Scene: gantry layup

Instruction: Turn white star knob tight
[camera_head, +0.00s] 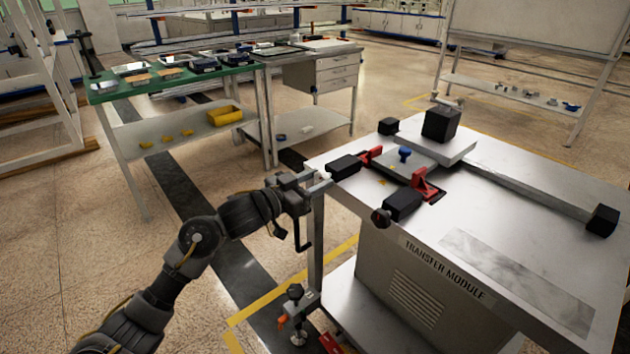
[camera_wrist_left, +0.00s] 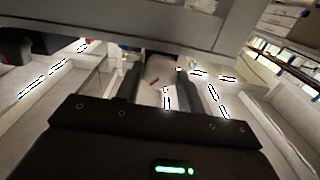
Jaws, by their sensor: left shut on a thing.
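The white star knob (camera_head: 323,176) is small and pale, at the left end of a black block (camera_head: 345,167) by the left edge of the transfer module table (camera_head: 470,200). My left gripper (camera_head: 316,179) reaches in from the left at table height, with its fingers closed around the knob, which they partly cover. In the left wrist view the fingers (camera_wrist_left: 155,88) show beyond the dark gripper body; the knob itself is hard to make out there. My right gripper is not in view.
Red clamps (camera_head: 425,185), a second black block (camera_head: 402,204) with a dark knob (camera_head: 381,217) and a blue knob (camera_head: 404,153) are on the table. A black cube (camera_head: 440,123) sits behind them. A green-topped bench (camera_head: 170,83) stands at the back left.

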